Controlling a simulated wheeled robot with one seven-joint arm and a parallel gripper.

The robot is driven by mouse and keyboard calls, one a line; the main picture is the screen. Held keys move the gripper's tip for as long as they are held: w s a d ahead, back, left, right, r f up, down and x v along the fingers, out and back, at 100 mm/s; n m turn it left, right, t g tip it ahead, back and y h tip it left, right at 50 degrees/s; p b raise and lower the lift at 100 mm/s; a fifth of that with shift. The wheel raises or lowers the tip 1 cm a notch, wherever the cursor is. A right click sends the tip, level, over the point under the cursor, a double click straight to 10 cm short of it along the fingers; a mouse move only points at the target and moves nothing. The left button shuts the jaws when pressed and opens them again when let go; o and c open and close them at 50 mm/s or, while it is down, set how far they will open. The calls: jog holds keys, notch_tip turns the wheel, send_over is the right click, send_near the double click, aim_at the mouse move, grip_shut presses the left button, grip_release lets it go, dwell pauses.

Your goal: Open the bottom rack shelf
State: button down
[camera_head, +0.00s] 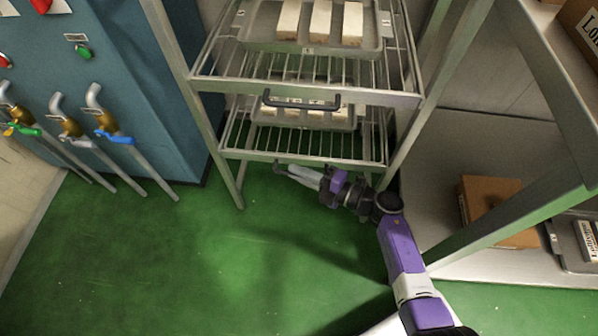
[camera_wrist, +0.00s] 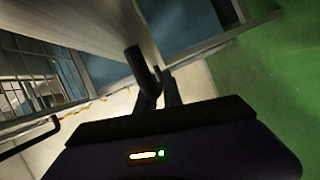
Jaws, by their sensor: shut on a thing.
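The metal rack stands in the upper middle of the head view, and its bottom wire shelf (camera_head: 240,155) has a tray on it. The end of a dark handle (camera_head: 277,165) shows just below that shelf's front bar. My gripper (camera_head: 287,172) reaches in from the right, low at the front of the shelf, and is shut on this handle. In the wrist view my gripper (camera_wrist: 158,82) has its dark fingers closed around the dark handle bar (camera_wrist: 135,58). The fingers and arm hide most of the handle in the head view.
The shelf above (camera_head: 210,82) has its own dark handle (camera_head: 300,99) and a tray of white bars. A blue machine with pipes and valves (camera_head: 110,135) stands left. A metal shelf unit with a cardboard box (camera_head: 480,200) stands right. The green floor in front is clear.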

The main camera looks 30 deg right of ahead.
jog(key=shift+s, duration=0.1)
jog(key=s+a+p, duration=0.2)
jog(key=s+a, duration=0.4)
jog(key=s, duration=0.3)
jog(key=s+a+p, duration=0.3)
jog(key=s+a, duration=0.3)
jog(key=s, duration=0.3)
jog(key=shift+s, duration=0.15)
jog(key=c, duration=1.5)
grip_release()
jog(key=shift+a, duration=0.1)
jog(key=p+v, duration=0.1)
jog(key=v, duration=0.6)
jog(key=shift+s+d, duration=0.25)
jog(key=shift+s, duration=0.05)
jog(key=shift+s, duration=0.1)
